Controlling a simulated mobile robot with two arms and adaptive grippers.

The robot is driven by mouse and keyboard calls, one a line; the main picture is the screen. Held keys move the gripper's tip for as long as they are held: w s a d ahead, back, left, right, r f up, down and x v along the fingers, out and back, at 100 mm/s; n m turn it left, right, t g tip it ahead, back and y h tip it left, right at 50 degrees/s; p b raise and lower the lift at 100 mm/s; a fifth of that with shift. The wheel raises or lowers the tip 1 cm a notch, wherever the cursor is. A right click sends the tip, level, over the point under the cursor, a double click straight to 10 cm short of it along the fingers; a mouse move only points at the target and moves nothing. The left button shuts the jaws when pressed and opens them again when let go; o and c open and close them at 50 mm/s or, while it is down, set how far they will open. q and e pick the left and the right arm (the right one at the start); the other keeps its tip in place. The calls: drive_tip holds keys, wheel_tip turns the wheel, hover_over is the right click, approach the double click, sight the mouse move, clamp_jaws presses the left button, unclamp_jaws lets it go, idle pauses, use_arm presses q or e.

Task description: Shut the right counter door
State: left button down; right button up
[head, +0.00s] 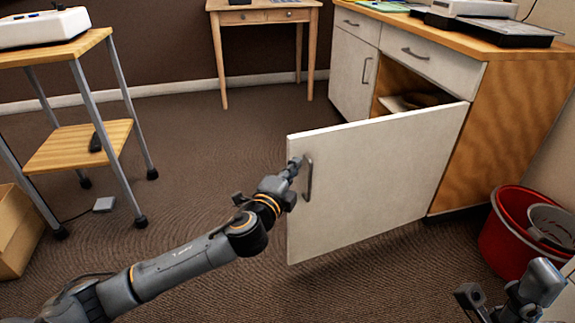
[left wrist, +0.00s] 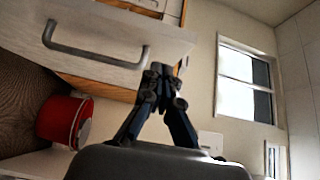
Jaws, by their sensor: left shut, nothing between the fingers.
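The right counter door (head: 380,185) is a white panel standing wide open from the counter, with a grey bar handle (head: 308,178) near its free edge. My left gripper (head: 293,166) is shut and empty, with its tips close to the door's free edge, beside the handle. In the left wrist view its closed fingertips (left wrist: 162,72) are near the door's edge, and the handle (left wrist: 95,56) is at upper left. I cannot tell whether the tips touch the door. My right gripper (head: 490,303) is partly in view at the bottom right, away from the door; its finger state is unclear.
The wooden-topped counter (head: 510,110) has a shut left door (head: 352,72), drawers and an open compartment. A red bucket (head: 497,235) stands by its right side. A small shelf table (head: 85,145) and a cardboard box (head: 18,230) are at left. Floor before the door is clear.

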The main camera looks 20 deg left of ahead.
sight(294, 151)
use_arm(q)
drive_tip(key=shift+w+a+b, duration=0.4)
drive_tip(key=shift+w+a, duration=0.75)
drive_tip(key=shift+a, duration=0.1)
